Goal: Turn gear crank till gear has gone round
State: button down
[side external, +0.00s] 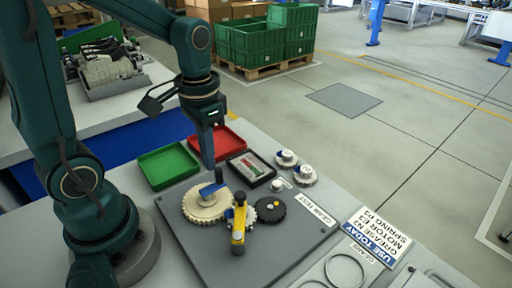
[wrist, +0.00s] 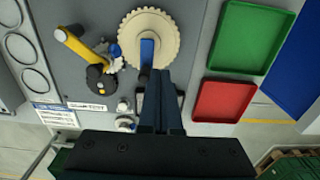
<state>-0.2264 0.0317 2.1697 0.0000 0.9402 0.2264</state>
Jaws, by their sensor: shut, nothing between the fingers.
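A large cream gear (side external: 203,207) lies on the grey board, with a blue bar (side external: 211,189) across it. It also shows in the wrist view (wrist: 134,28). A yellow crank (side external: 239,226) stands just right of it, and in the wrist view (wrist: 82,48) its bar slants beside a small gear partly hidden under it. A black gear (side external: 272,212) with a yellow dot sits right of the crank. My gripper (side external: 208,164) is shut and empty, pointing down above the board behind the cream gear. In the wrist view its fingertips (wrist: 160,74) overlap the gear's edge.
Green tray (side external: 167,166) and red tray (side external: 232,136) lie behind the board. A dark-framed case (side external: 251,167) and white knobbed parts (side external: 305,175) stand at the back right. A sign (side external: 375,238) and rings (side external: 344,271) lie at the front right.

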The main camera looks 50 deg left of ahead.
aim_at(206, 191)
jog(key=shift+f, duration=1.7)
jog(key=shift+f, duration=0.1)
jog(key=shift+d, duration=0.15)
